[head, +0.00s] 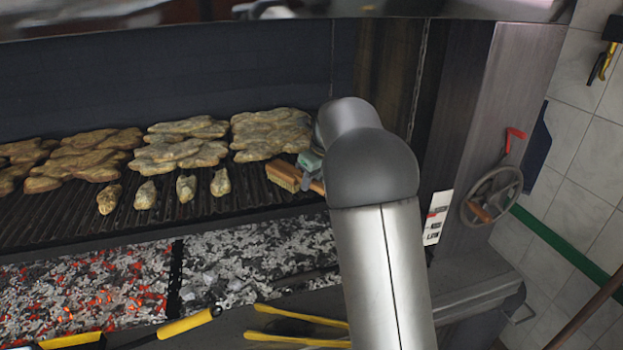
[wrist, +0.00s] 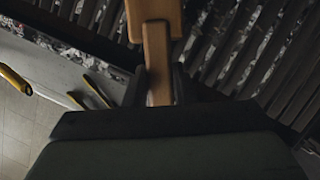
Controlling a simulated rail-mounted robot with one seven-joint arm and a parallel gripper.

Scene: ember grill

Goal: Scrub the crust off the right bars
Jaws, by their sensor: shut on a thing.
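My gripper (head: 311,170) is over the right end of the grill bars (head: 250,190), partly hidden behind my own arm. It is shut on the handle of a wooden brush (head: 284,176), whose head points left with pale bristles facing down near the bars. In the wrist view the brush's wooden handle (wrist: 158,62) runs up from between the fingers of my gripper (wrist: 160,95) to its block. The bars (wrist: 235,50) show there as dark slats. I cannot tell whether the bristles touch the bars. The rightmost bars are hidden by my arm, and no crust can be made out.
Several browned pieces of food (head: 270,132) lie along the back of the bars, with small pieces (head: 220,182) in front. Glowing coals (head: 85,290) and grey ash (head: 250,255) lie below. Yellow-handled tools (head: 185,325) and yellow tongs (head: 300,318) rest at the front. A handwheel (head: 492,195) is at right.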

